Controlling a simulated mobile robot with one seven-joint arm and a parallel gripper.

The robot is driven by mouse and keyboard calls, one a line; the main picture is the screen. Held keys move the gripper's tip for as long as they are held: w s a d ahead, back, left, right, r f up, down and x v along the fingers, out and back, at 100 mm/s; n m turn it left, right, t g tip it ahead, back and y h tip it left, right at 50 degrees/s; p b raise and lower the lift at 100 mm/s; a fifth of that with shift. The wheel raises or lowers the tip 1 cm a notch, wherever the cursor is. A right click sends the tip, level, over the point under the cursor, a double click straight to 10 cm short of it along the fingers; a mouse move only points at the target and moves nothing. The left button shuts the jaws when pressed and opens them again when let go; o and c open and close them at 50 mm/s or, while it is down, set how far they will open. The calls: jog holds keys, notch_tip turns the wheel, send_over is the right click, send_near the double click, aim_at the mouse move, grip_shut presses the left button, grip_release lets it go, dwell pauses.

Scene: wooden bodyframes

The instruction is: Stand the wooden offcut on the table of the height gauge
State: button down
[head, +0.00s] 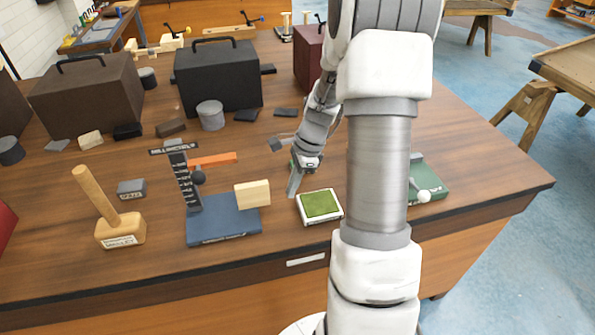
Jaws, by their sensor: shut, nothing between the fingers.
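The height gauge has a blue table (220,228) and a dark upright scale (184,180) with an orange arm (214,159) reaching right. The wooden offcut (253,194) is a pale block at the right back corner of the blue table, with a broad face towards me. Its right end reaches past the table's edge in the picture. I cannot tell whether its underside rests fully on the table. My gripper (293,192) points down to the right of the offcut, apart from it, shut and empty.
A tray with a green pad (320,206) lies just in front of my gripper. A mallet (120,227) stands left of the gauge. A green-based tool (428,185) is partly behind my arm. Dark cases (217,80) and a grey cylinder (210,115) stand farther back.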

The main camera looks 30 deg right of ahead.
aim_at(267, 203)
jog(key=a, duration=0.2)
jog(key=shift+w+a, duration=0.3)
jog(key=shift+w, duration=0.05)
jog(key=shift+w+a, duration=0.2)
jog(key=shift+a, duration=0.45)
jog(key=shift+w+a+p, duration=0.2)
jog(key=shift+a, duration=0.45)
jog(key=shift+w+a+p, duration=0.15)
jog(key=shift+a+p, duration=0.05)
jog(key=shift+a, duration=0.4)
